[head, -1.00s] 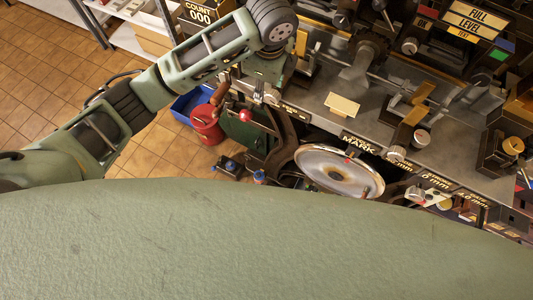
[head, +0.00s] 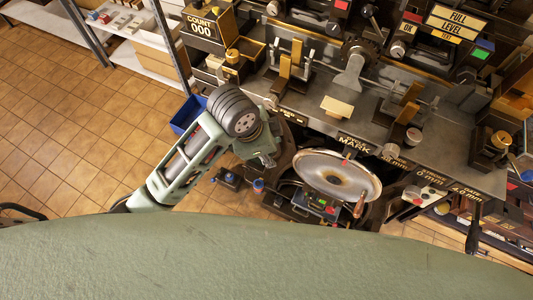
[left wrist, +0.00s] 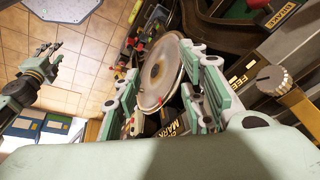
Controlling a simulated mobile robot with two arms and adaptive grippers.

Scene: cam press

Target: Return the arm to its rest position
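My left arm (head: 188,160) comes in from the lower left in the head view, bent at a dark round joint. My left gripper (head: 264,150) hangs below that joint, left of the metal handwheel (head: 337,175), its fingers mostly hidden. In the left wrist view, its two green fingers (left wrist: 163,72) stand wide apart with nothing held between them. The handwheel (left wrist: 160,75) shows beyond and between the fingers. Another arm's gripper (left wrist: 48,60), apparently my right one, shows at the left of that view; its opening is unclear. The right gripper is not visible in the head view.
The press bench (head: 430,150) with its levers and knobs fills the upper right. A counter box (head: 207,27) reads 000. A blue bin (head: 187,113) stands on the tiled floor. Shelves (head: 140,45) stand at the upper left. The floor at left is open.

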